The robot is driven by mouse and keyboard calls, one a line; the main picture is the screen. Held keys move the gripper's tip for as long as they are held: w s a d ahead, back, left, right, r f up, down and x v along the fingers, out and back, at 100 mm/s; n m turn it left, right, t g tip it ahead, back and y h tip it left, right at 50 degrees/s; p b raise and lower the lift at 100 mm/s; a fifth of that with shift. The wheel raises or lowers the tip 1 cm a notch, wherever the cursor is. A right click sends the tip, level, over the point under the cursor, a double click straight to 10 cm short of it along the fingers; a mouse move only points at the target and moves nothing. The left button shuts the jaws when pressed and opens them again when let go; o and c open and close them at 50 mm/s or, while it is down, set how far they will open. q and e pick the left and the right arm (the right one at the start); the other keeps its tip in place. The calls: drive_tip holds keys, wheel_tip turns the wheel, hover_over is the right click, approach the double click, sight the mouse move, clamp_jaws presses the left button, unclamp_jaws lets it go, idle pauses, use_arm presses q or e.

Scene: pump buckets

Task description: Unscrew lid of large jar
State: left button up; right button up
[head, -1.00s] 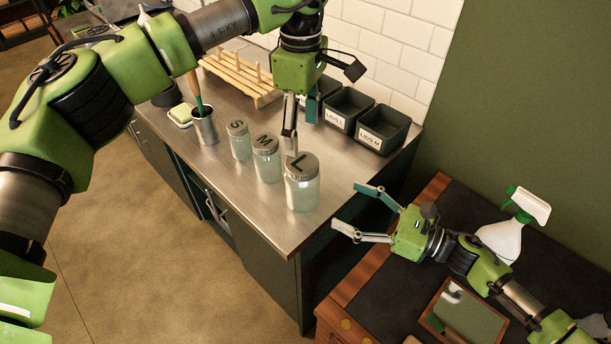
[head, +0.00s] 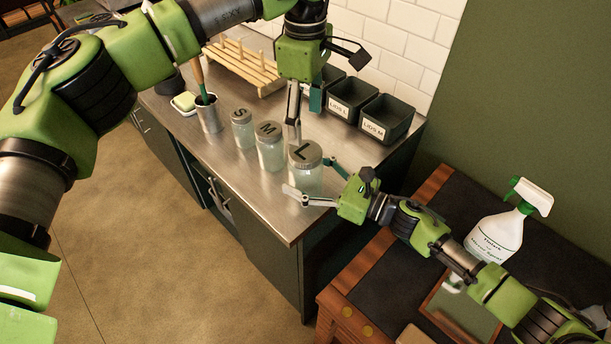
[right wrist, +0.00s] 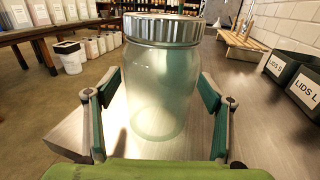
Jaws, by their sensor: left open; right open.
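The large jar (head: 306,178), clear with a grey metal lid (head: 305,153) marked L, stands upright on the steel counter near its front corner. In the right wrist view the jar (right wrist: 157,85) with its ribbed lid (right wrist: 164,28) fills the middle. My right gripper (head: 316,180) is open, with one finger on each side of the jar's body; gaps show between the fingers and the glass in the wrist view (right wrist: 158,122).
Smaller jars marked M (head: 270,155) and S (head: 243,135) stand left of the large jar. Dark bins labelled LIDS L (head: 340,109) and LIDS M (head: 374,128) line the wall. A brush cup (head: 209,118) and wooden rack (head: 240,68) stand further back.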

sight(305, 151)
clamp_jaws()
use_arm(q)
drive_tip(key=m, duration=1.7)
drive_tip(key=shift+m, duration=0.4)
drive_tip(key=shift+f, duration=4)
